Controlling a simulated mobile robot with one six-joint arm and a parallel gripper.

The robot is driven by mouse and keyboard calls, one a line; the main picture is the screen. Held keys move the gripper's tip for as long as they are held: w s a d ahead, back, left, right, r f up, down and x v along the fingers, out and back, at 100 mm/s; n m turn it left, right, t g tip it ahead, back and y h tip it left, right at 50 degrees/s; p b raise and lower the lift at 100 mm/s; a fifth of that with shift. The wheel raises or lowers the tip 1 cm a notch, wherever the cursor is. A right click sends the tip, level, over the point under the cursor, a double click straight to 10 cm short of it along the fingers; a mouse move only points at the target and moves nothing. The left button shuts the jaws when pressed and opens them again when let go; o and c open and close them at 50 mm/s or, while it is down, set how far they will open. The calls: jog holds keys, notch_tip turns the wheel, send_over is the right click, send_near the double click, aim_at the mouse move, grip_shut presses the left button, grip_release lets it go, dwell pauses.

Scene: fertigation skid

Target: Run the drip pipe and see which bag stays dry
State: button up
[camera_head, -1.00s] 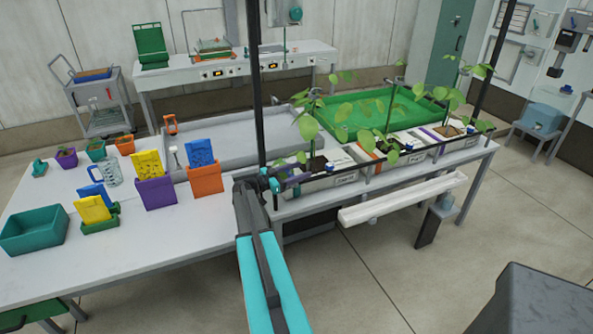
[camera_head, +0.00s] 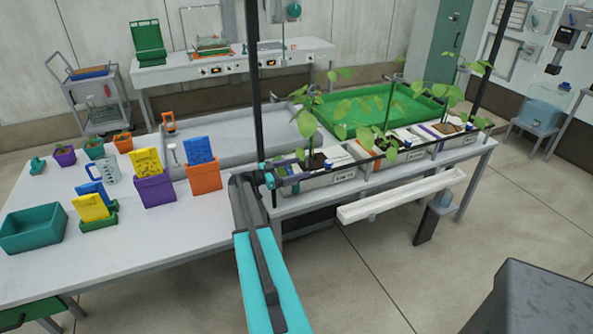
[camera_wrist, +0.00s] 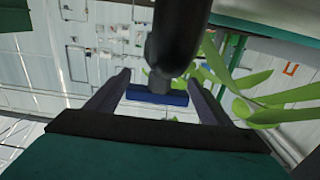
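The dark drip pipe (camera_head: 375,155) runs along the front of the planted bench, above the grow bags. White grow bags (camera_head: 340,157) with leafy plants sit in labelled grey troughs (camera_head: 333,180). I cannot tell which bags are wet or dry. In the wrist view, a blue bar-shaped handle (camera_wrist: 157,97) on a thick black pipe or stem lies between the fingers of my gripper (camera_wrist: 157,82). The fingers are apart, one on each side of the bar, and I see no clear grip. In the head view my gripper is at the pipe's left end, small and partly hidden.
Green leaves (camera_wrist: 260,95) hang close on the right in the wrist view. A dark upright post (camera_head: 256,90) stands by my arm. A white gutter (camera_head: 400,196) runs below the bench front. Pots, boxes and a teal bin (camera_head: 33,230) occupy the left table. A dark box (camera_head: 535,300) stands front right.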

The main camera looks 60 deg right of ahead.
jog(key=shift+s, duration=0.1)
jog(key=shift+a, duration=0.1)
jog(key=shift+w+a+f+b, duration=0.1)
jog(key=shift+w+a+b, duration=0.25)
jog(key=shift+a, duration=0.1)
jog(key=b+v, duration=0.3)
jog(key=v, duration=0.9)
jog(key=shift+w+a+b, duration=0.15)
jog(key=shift+w+b, duration=0.05)
jog(key=shift+b, duration=0.1)
jog(key=shift+r, duration=0.2)
